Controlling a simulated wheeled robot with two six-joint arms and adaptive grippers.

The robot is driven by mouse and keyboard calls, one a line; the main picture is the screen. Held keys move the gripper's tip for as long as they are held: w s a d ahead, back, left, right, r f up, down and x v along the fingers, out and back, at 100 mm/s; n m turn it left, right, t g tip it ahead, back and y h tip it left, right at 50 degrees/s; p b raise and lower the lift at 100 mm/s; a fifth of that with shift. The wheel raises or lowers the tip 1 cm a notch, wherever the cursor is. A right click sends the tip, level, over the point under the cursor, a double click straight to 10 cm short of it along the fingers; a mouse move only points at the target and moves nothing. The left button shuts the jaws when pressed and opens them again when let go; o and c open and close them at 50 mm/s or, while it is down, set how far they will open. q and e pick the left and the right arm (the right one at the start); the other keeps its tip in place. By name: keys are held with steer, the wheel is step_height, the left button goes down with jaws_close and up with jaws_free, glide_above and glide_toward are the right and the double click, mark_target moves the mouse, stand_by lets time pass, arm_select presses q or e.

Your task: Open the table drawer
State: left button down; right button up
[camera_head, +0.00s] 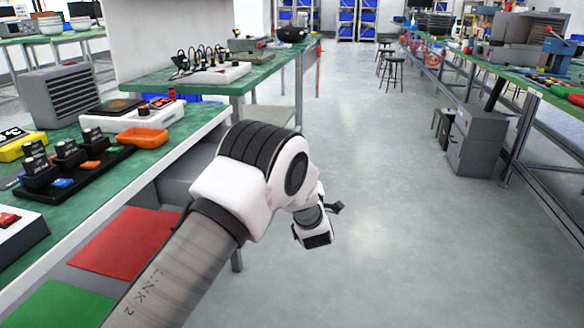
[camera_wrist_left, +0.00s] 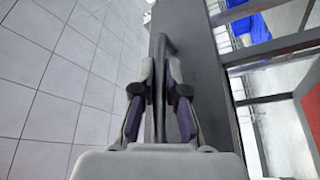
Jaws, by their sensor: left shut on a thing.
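The table drawer (camera_head: 187,174) is a grey box under the front edge of the green-topped table at the left. My arm covers part of it, and how far it stands out cannot be told. In the left wrist view, the grey drawer front (camera_wrist_left: 197,50) runs up the middle with a bar handle (camera_wrist_left: 160,65) on it. My left gripper (camera_wrist_left: 160,95) has its two fingers on either side of the handle and is shut on it. My right gripper is in neither view.
The green table (camera_head: 205,118) carries an orange tray (camera_head: 142,138), a black rack (camera_head: 75,172) and a grey finned unit (camera_head: 62,95). Red (camera_head: 125,243) and green (camera_head: 62,305) panels lie below it. The grey aisle floor (camera_head: 400,200) to the right is clear.

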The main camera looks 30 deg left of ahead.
arm_select(q)
steer(key=c, duration=1.5)
jaws_free()
steer(key=v, duration=1.2)
